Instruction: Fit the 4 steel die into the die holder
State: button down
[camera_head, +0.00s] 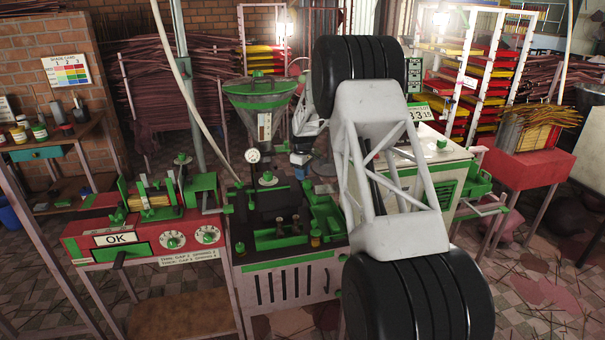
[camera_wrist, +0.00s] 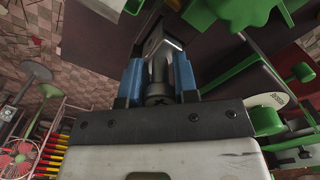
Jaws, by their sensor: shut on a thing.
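My gripper (camera_wrist: 157,68) shows in the wrist view with its two blue fingers shut on a small steel piece, seemingly a steel die (camera_wrist: 158,73). The fingers and dark gripper bracket hide part of it, and I cannot read its number. In the head view my gripper (camera_head: 301,163) is small, pointing down beside the extruder (camera_head: 267,205), right of the green hopper (camera_head: 262,95). It is above the machine's top. The held piece is too small to make out there. I cannot clearly pick out the die holder among the dark and green parts.
A red bench (camera_head: 145,240) with dials and an "OK" sign stands left of the extruder. A pale cabinet (camera_head: 425,165) with green fittings is on the right, partly behind my arm. Racks of coloured trays (camera_head: 475,90) stand behind. Green knobs (camera_wrist: 303,72) lie close in the wrist view.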

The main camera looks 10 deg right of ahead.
jog(key=shift+f, duration=0.4)
jog(key=c, duration=0.8)
grip_release()
jog(key=shift+r, duration=0.1)
jog(key=shift+r, duration=3.8)
